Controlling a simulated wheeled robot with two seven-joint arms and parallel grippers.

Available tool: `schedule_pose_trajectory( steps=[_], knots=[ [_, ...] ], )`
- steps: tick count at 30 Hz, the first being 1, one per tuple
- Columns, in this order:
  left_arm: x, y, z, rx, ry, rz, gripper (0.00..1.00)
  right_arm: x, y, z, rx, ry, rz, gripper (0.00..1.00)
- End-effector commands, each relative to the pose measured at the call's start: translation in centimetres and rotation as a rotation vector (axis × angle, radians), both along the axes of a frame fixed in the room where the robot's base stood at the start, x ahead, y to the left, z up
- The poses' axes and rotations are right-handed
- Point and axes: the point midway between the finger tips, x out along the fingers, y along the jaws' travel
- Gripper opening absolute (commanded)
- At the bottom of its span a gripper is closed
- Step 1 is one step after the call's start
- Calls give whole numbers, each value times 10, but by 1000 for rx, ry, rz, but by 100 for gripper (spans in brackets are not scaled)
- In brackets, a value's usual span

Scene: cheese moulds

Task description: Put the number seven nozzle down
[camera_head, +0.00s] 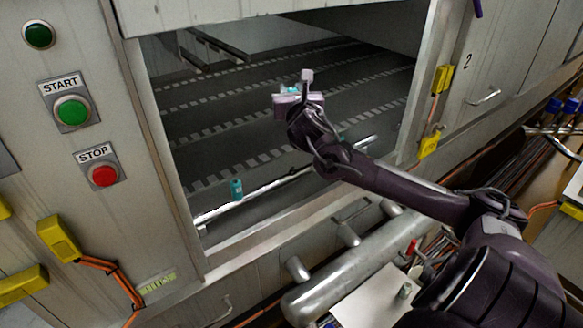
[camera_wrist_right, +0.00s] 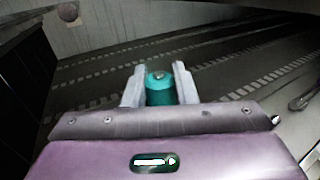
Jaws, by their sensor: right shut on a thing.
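My right gripper (camera_head: 298,95) reaches through the machine opening, above the dark slotted conveyor. It is shut on a teal nozzle (camera_wrist_right: 160,89), which sits upright between the two grey fingers in the right wrist view. In the head view only a small teal bit of this nozzle (camera_head: 289,90) shows at the gripper. I cannot read a number on it. My left gripper is not in view.
Another teal nozzle (camera_head: 237,189) stands at the silvery front bar (camera_head: 260,190). The dark conveyor (camera_head: 215,130) is largely clear. The opening's side walls and lower sill surround my arm.

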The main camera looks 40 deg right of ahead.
Motion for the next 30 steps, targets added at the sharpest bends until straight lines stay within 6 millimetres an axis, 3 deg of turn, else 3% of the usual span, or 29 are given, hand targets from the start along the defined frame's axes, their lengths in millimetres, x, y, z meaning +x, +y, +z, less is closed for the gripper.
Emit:
schedule_pose_trajectory(
  steps=[5,18,30],
  knots=[
    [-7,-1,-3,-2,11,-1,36,0,-5,-21,4,5,-13,0],
    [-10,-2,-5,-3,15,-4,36,-1,-4,-133,2,3,-13,0],
    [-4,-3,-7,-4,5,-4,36,-1,-4,-174,1,3,-12,0]
  ],
)
